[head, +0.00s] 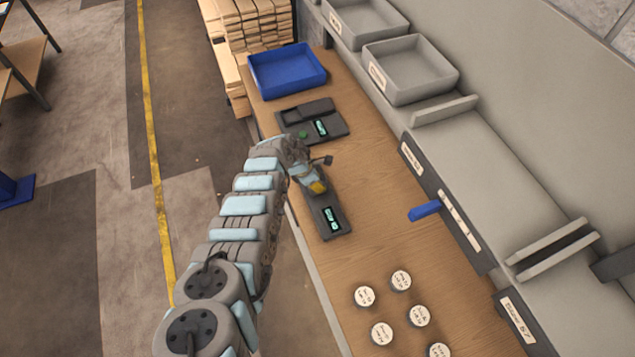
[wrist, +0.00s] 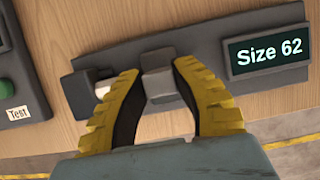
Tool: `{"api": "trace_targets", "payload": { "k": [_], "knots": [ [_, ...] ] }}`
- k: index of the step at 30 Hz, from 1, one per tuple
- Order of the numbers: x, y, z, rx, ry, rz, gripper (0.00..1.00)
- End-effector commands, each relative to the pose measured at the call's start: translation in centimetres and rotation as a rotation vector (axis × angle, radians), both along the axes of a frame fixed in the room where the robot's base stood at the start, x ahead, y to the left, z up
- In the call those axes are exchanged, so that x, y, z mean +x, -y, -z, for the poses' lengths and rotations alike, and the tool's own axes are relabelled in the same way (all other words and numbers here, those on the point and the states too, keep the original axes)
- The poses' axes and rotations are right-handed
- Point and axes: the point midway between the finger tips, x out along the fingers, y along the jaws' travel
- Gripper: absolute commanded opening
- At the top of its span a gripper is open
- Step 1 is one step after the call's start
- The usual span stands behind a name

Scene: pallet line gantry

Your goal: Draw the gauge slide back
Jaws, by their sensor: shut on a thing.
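The gauge (head: 343,228) is a dark grey bar on the wooden bench, with a lit display that reads "Size 62" in the wrist view (wrist: 269,52). Its slide (wrist: 158,84) is a grey block standing up from the bar. My gripper (wrist: 156,72) is shut on the slide, one yellow finger on each side. A small pale piece (wrist: 104,88) shows between the left finger and the end block (wrist: 78,96) of the gauge; its full shape is hidden. In the head view my gripper (head: 315,185) is over the gauge and hides the slide.
A test device (head: 338,127) with a green button and a display sits behind the gauge, near a blue tray (head: 288,88). Several labelled round pieces (head: 381,333) stand at the front. A blue block (head: 425,210) sticks out on the right. Grey bins (head: 415,85) line the back right.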

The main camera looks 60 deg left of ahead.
Motion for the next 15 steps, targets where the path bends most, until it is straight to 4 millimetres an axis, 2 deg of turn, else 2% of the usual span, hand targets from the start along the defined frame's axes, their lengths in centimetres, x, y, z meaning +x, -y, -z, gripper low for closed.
{"api": "trace_targets", "payload": {
  "k": [8,15],
  "knots": [
    [0.0,0.3,0.0,-0.002,0.0,0.001,0.0],
    [0.0,1.4,-0.2,-0.003,0.0,0.001,0.0]
  ]
}}
